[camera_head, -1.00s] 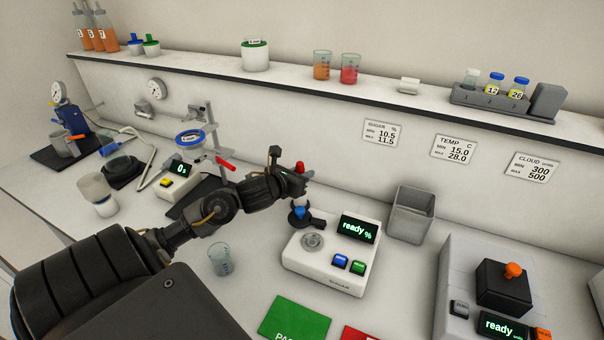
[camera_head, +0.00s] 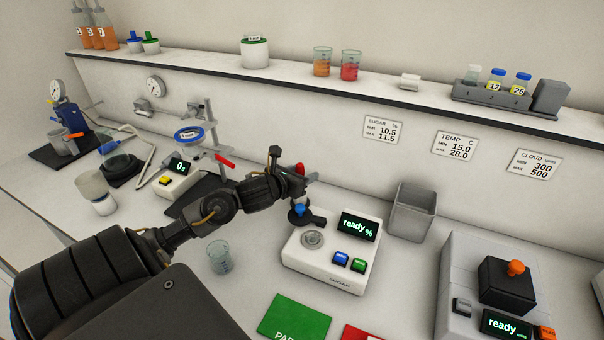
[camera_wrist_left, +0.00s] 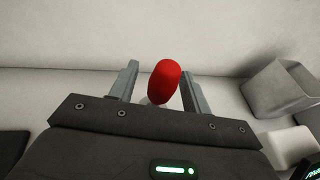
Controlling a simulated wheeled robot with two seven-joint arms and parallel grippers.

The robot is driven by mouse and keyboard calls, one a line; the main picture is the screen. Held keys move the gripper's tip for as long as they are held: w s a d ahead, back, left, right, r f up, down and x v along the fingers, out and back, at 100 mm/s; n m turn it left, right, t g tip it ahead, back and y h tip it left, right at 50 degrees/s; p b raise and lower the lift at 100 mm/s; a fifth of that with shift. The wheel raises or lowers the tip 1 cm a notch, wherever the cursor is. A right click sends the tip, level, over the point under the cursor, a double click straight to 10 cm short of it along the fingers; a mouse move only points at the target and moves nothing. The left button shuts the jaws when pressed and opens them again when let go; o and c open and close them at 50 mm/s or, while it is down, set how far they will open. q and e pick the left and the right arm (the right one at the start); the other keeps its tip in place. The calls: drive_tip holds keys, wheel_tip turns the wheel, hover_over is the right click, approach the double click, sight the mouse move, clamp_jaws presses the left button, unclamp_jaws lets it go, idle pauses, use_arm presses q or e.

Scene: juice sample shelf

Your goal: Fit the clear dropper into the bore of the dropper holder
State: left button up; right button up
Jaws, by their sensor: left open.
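The dropper's red bulb (camera_head: 299,169) stands upright at my left gripper (camera_head: 308,178), behind the sugar meter. In the left wrist view, the red bulb (camera_wrist_left: 164,82) is between the two grey fingers, nearer the right one. The fingers are apart, with a clear gap on the left side of the bulb. My left gripper is open around it. A small dark stand with a blue part (camera_head: 300,210), seemingly the dropper holder, is below the gripper. The dropper's clear tube is mostly hidden, and I cannot tell whether it sits in the bore. My right gripper is not in view.
The white sugar meter (camera_head: 325,277) stands just in front, reading ready. A grey open bin (camera_head: 411,212) is to the right. A small beaker (camera_head: 219,258) stands below my left arm. A scale and clamp stand (camera_head: 212,150) are to the left. The shelf edge runs behind.

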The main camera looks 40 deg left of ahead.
use_arm(q)
drive_tip(key=b+v, duration=0.1)
drive_tip(key=v, duration=1)
drive_tip(key=shift+b, duration=0.35)
drive_tip(key=shift+w, duration=0.1)
